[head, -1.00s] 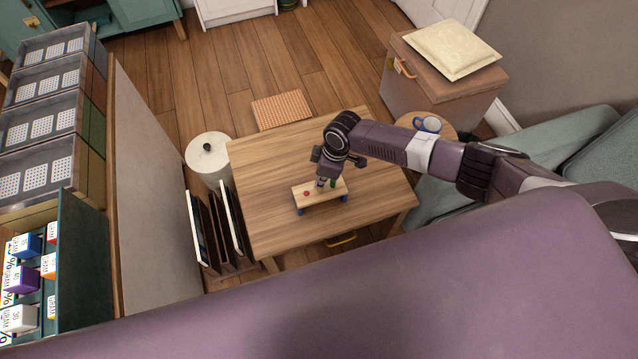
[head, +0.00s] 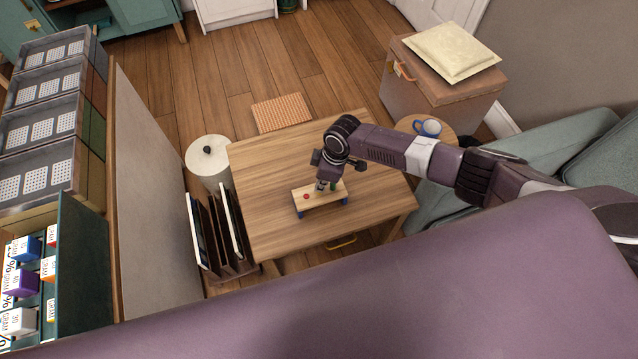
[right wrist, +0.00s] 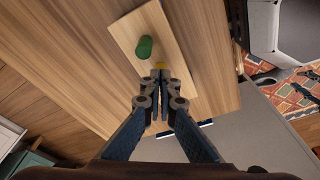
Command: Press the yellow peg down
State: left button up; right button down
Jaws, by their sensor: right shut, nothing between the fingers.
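A small pale wooden peg bench (head: 327,198) on blue feet stands on the wooden table. Its red peg (head: 306,196) is at the left, and its green peg (head: 334,187) is partly behind my gripper. In the right wrist view the green peg (right wrist: 145,47) stands up from the board. The yellow peg (right wrist: 160,66) shows just beyond my fingertips, partly covered by them. My right gripper (head: 321,186) points down over the middle of the bench. Its fingers (right wrist: 161,78) are shut and empty, at or very near the yellow peg; contact is unclear. My left gripper is not in view.
The table (head: 270,165) is otherwise clear around the bench. A white lidded bin (head: 207,153) and an upright rack of boards (head: 222,240) stand left of it. A small round side table with a blue mug (head: 428,127) is at the right.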

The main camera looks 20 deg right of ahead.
jog(key=shift+r+p, duration=0.3)
jog(key=shift+r, duration=0.35)
jog(key=shift+r+p, duration=0.65)
jog(key=shift+r, duration=0.05)
notch_tip(320, 180, up, 5)
jog(key=p, duration=0.4)
jog(key=shift+f, duration=0.1)
